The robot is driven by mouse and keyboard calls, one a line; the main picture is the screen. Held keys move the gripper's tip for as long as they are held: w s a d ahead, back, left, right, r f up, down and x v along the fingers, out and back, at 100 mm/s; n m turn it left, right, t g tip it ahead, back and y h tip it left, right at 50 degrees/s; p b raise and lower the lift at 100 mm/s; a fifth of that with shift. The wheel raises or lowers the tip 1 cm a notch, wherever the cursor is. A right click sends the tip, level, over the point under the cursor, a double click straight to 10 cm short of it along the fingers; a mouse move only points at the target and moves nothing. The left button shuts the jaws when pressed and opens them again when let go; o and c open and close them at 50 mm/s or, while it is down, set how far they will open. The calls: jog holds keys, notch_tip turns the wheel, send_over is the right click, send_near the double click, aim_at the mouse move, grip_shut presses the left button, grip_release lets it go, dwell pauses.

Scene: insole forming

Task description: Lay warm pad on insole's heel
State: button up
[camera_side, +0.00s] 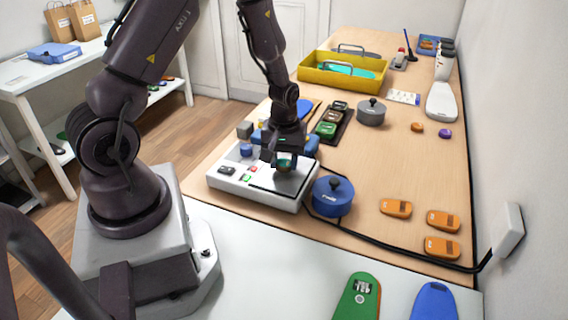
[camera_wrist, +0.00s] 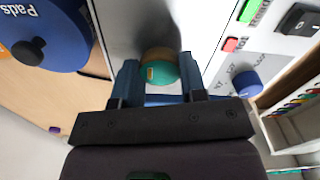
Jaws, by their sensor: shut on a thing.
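My gripper (camera_side: 284,160) is shut on a small round teal pad (camera_side: 284,165) over the white heater box (camera_side: 235,183). In the wrist view the pad (camera_wrist: 165,76), with a yellow-orange part on its far side, sits between the two blue fingertips (camera_wrist: 158,82). The box's grey plate (camera_wrist: 135,22) lies beneath it; I cannot tell whether the pad touches the plate. A green insole (camera_side: 352,304) and a blue insole (camera_side: 434,301) lie on the white surface at the bottom of the side view, both cut off by the frame, well away from my gripper.
A blue lidded pot marked Pads (camera_side: 333,200) stands right beside the heater. A black cable (camera_side: 395,249) crosses the wooden table near several orange pieces (camera_side: 396,208). A grey pot (camera_side: 371,114) and a yellow tray (camera_side: 345,88) stand farther back. The mid-right tabletop is mostly clear.

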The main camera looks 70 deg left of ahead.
aim_at(285, 162)
notch_tip(285, 162, up, 8)
jog(key=shift+w, duration=0.1)
jog(key=shift+w+a+r, duration=0.6)
jog(key=shift+a, duration=0.15)
jog(key=w+a, duration=0.5)
jog(key=a, duration=0.7)
jog(key=w+a, duration=0.4)
jog(key=a, duration=0.7)
jog(key=shift+f, duration=6.15)
jog(key=shift+f, duration=0.25)
jog(key=o, duration=1.4)
